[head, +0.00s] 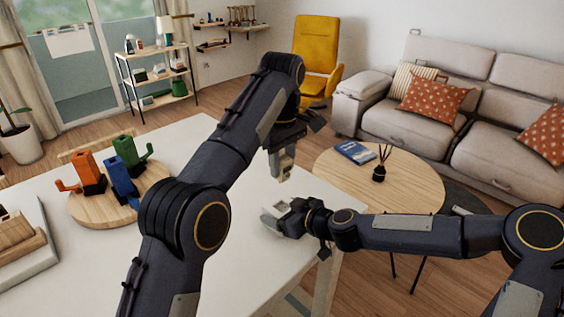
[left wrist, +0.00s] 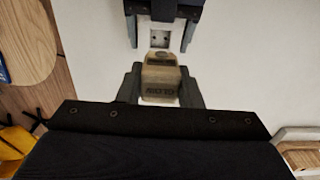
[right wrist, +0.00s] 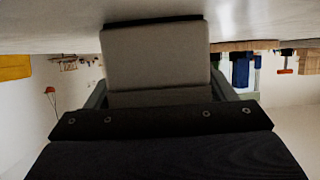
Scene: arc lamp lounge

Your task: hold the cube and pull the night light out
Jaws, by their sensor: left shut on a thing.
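My left gripper (head: 284,166) is shut on the night light (left wrist: 160,84), a small tan-brown block with dark lettering. It holds the light above the white table, apart from the cube. The pale cube (left wrist: 159,39) has small dark socket holes in the face turned to the left wrist camera; nothing is plugged into them. My right gripper (head: 277,217) is low at the table's right edge, its fingers either side of the cube. The left wrist view shows gaps between fingers and cube, so it looks open. In the right wrist view the cube (right wrist: 155,55) fills the space ahead.
A tray (head: 35,262) with wooden pieces is at the far left. A round coffee table (head: 410,190) stands beyond the table's right edge.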

